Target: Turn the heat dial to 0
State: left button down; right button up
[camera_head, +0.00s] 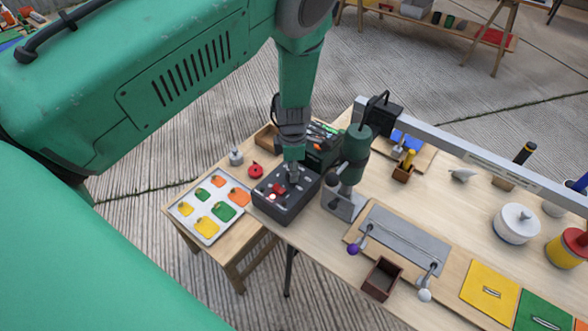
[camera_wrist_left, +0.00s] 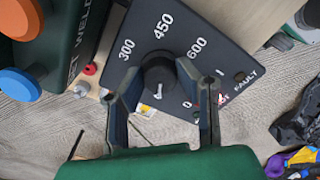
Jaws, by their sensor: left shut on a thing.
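The heat dial (camera_wrist_left: 158,72) is a round black knob on a dark control panel (camera_wrist_left: 215,65) in the left wrist view. White marks 300, 450 and 600 run around it, with a 0 at its lower right. A small white mark shows at the knob's lower edge; I cannot tell its exact setting. My left gripper (camera_wrist_left: 160,84) is shut on the dial, one finger on each side. In the head view, my left gripper (camera_head: 292,173) reaches down onto the dark control box (camera_head: 272,207), hiding most of the dial. My right gripper is not in view.
A green tool on a grey stand (camera_head: 345,203) stands right beside the box. A tray of coloured pieces (camera_head: 185,207) lies to its left, with a red knob-like object (camera_head: 255,170) between. A grey plate with two handles (camera_head: 405,236) is to the right.

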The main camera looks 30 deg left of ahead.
pick_arm(q)
jog(key=shift+w+a+r, duration=0.15)
jog(key=shift+w+r, duration=0.05)
jog(key=shift+w, duration=0.1)
jog(key=c, duration=1.3)
grip_release()
jog(key=shift+o, duration=0.6)
jog(key=shift+s+f, duration=0.15)
notch_tip(320, 180, up, 12)
